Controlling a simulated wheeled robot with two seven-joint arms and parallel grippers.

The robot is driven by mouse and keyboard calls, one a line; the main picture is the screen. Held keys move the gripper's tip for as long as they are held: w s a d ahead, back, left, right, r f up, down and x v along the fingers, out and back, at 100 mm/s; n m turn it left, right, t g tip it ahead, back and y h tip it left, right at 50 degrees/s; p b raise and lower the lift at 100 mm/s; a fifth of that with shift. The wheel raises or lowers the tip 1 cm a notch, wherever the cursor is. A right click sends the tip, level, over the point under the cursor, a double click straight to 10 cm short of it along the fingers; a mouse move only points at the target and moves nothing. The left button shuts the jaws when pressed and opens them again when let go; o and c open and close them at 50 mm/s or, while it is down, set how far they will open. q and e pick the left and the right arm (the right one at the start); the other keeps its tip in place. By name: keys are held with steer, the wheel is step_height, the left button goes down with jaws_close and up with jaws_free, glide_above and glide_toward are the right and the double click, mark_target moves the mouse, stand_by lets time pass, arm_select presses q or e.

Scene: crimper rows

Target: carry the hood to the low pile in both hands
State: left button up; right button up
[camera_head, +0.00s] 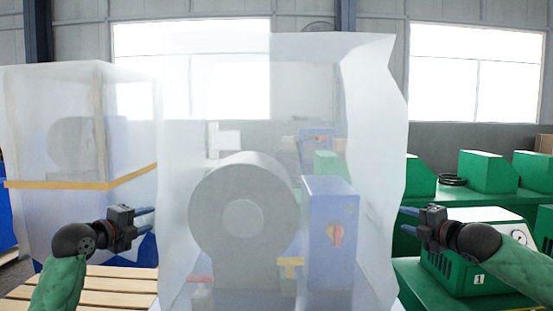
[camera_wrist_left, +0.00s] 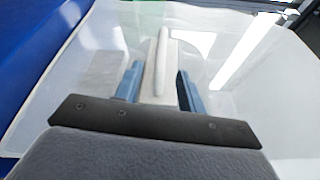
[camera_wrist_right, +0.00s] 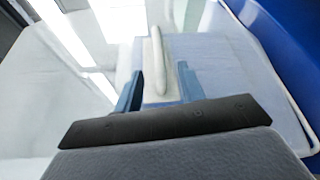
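A tall translucent hood (camera_head: 375,130) stands upright in the middle of the head view, over a machine with a grey wheel (camera_head: 240,205) and a blue box (camera_head: 330,225). My left gripper (camera_head: 150,211) is at its left side and my right gripper (camera_head: 404,212) at its right side. In the left wrist view a pale bar (camera_wrist_left: 161,65) on the hood's side lies between the open fingers, with gaps beside it. In the right wrist view a similar bar (camera_wrist_right: 159,62) lies between the open fingers, also with gaps. I cannot make out a low pile.
At left, another translucent cover (camera_head: 50,130) with a yellow strap (camera_head: 60,185) stands close to my left arm. Wooden slats (camera_head: 110,284) lie below it. Green machines (camera_head: 480,265) crowd the right side, near my right arm. A grey wall with bright windows is behind.

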arm_select(q)
steer(key=shift+s+r, duration=0.1)
arm_select(e)
steer(key=shift+s, duration=0.1)
arm_select(q)
steer(key=shift+x, duration=3.95)
arm_select(e)
steer(key=shift+x, duration=3.95)
steer(key=shift+d, duration=0.1)
arm_select(q)
jaws_close()
arm_select(e)
jaws_close()
